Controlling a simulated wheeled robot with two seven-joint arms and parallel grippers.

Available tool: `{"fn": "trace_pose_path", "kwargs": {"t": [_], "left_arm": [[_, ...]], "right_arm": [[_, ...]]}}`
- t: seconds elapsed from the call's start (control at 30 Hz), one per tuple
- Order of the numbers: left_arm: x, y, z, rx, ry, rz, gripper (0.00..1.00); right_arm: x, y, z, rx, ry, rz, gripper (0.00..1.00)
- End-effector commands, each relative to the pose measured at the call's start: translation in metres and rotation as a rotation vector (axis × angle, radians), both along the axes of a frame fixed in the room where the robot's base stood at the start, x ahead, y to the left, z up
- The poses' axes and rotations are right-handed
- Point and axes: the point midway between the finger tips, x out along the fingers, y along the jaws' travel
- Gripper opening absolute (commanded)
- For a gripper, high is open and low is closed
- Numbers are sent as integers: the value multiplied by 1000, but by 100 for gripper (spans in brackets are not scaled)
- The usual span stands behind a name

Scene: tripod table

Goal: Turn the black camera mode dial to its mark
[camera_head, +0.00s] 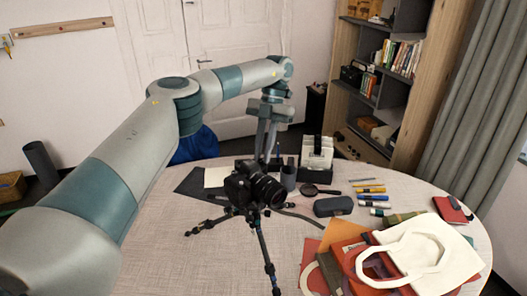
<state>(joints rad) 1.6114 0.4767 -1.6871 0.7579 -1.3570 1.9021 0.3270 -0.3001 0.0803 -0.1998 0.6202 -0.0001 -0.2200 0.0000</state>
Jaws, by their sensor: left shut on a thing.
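The black camera (240,188) stands on a small black tripod (262,244) on the table, its lens pointing to the right. My left gripper (267,155) reaches down from above, with its fingers at the top of the camera. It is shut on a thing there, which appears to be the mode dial. The dial itself is too small and too covered to make out, and its mark cannot be seen. My right gripper is not in view.
A cream tote bag (450,262) lies at the right. The table's left front is clear.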

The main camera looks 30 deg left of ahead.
Motion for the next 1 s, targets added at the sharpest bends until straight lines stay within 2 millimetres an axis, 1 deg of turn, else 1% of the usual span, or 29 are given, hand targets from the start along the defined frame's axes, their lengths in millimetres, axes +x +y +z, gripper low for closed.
{"fn": "trace_pose_path", "kwargs": {"t": [0.3,0.33,0.4,0.77,0.87,1.0], "left_arm": [[1,0,2,0,-4,2,0],[1,0,2,0,-4,2,19],[1,0,2,0,-3,1,33],[1,0,1,0,-2,1,33],[2,0,3,0,-2,1,33],[6,-1,11,0,-3,0,33]], "right_arm": [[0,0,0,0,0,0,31],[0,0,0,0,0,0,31],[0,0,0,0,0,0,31],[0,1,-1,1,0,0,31],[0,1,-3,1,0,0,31],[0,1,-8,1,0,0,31]]}}
